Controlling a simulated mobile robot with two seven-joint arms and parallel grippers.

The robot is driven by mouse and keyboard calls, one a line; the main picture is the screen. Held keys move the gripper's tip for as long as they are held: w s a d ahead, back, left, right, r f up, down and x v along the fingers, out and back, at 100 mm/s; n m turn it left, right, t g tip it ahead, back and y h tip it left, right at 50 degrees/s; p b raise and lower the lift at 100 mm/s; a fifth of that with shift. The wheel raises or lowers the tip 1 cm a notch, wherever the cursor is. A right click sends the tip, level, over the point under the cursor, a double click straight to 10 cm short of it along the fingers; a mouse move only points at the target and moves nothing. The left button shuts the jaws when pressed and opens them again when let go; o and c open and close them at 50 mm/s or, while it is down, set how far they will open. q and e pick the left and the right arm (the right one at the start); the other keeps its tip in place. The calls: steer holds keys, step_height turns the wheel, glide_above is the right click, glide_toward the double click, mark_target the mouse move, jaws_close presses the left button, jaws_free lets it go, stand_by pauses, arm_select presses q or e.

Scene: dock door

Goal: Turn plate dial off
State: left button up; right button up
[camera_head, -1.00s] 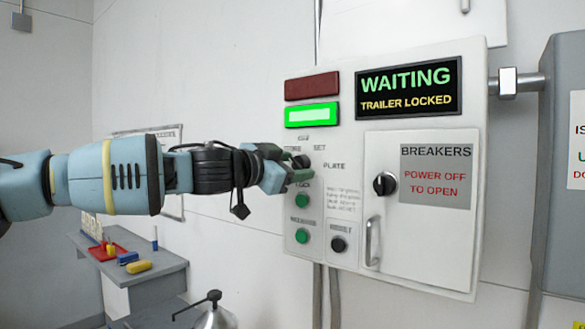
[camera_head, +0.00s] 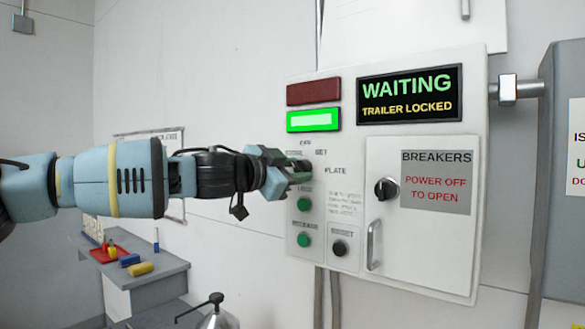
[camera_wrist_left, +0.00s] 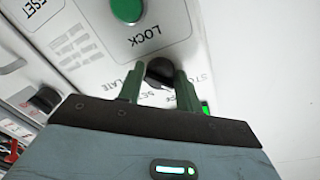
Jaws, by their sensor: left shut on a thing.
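The plate dial (camera_wrist_left: 160,72) is a black knob on the white control panel, with labels around it. In the wrist view it sits between the two green fingers of my left gripper (camera_wrist_left: 160,90), which is shut on it. In the head view my left gripper (camera_head: 291,170) reaches the panel's left side and covers most of the dial. The words "OFF", "SET" and "PLATE" show near it. Which way the dial points is hidden. My right gripper is not in view.
A green lock button (camera_head: 304,204) is just below the dial, with another green button and a black reset knob (camera_head: 339,247) lower. The breaker door (camera_head: 420,250) is at the right. The display (camera_head: 408,94) reads "WAITING, TRAILER LOCKED". A side table (camera_head: 150,272) stands at lower left.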

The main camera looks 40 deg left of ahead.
arm_select(q)
steer(key=m, duration=0.1)
steer(key=m+p, duration=0.1)
steer(key=m, duration=0.1)
steer(key=shift+s+a+r, duration=0.1)
steer(key=shift+r, duration=0.2)
steer(key=m+p, duration=0.1)
steer(key=m, duration=0.3)
steer(key=shift+m+y, duration=0.3)
steer(key=shift+m, duration=0.1)
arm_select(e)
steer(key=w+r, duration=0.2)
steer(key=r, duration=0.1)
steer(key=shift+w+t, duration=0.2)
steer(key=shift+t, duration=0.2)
arm_select(q)
steer(key=shift+r, duration=0.1)
steer(key=o, duration=0.8)
steer(key=shift+o, duration=0.7)
